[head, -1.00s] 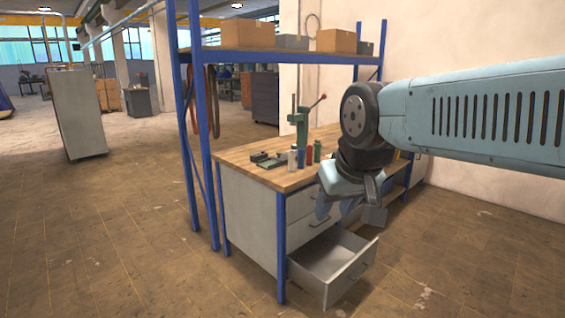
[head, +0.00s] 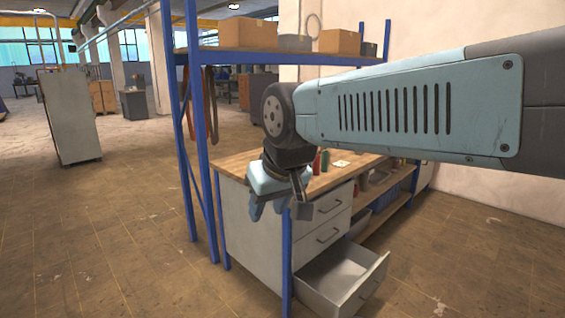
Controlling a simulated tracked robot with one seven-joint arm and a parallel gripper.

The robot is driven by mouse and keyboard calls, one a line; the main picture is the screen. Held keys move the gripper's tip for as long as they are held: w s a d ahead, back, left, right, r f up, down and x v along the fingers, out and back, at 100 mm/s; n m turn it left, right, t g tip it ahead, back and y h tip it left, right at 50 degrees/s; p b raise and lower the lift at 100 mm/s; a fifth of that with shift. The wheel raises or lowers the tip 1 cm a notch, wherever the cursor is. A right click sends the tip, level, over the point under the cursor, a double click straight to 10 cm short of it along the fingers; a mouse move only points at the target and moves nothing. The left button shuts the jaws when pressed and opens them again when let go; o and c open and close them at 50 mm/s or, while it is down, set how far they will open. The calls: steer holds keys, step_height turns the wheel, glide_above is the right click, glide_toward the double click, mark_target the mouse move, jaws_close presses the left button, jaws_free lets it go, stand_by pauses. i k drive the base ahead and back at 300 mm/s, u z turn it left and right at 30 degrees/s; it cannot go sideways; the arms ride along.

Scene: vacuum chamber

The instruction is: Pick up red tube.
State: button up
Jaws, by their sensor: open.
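The red tube (head: 317,163) stands on the wooden workbench top (head: 236,163), partly hidden behind my wrist. A green tube (head: 325,159) stands just right of it. My gripper (head: 270,208) hangs from the arm with its fingers pointing down, in front of the bench in the picture and lower left of the red tube. It is open, and I see nothing between its fingers. My arm hides the bench top left of the red tube.
The bench's bottom drawer (head: 345,276) is pulled out at the front. Blue shelf uprights (head: 196,140) stand at the left, with a shelf of cardboard boxes (head: 248,33) above the bench. A small white item (head: 341,163) lies right of the tubes. Open floor lies left.

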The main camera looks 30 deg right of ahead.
mark_target(316, 165)
steer(key=u, duration=0.05)
steer(key=i, duration=1.05)
steer(key=z, duration=0.9)
steer(key=i, duration=0.65)
steer(key=z, duration=0.45)
steer(key=k, duration=0.75)
steer(key=z, duration=0.25)
steer(key=i, duration=0.75)
steer(key=u, duration=0.15)
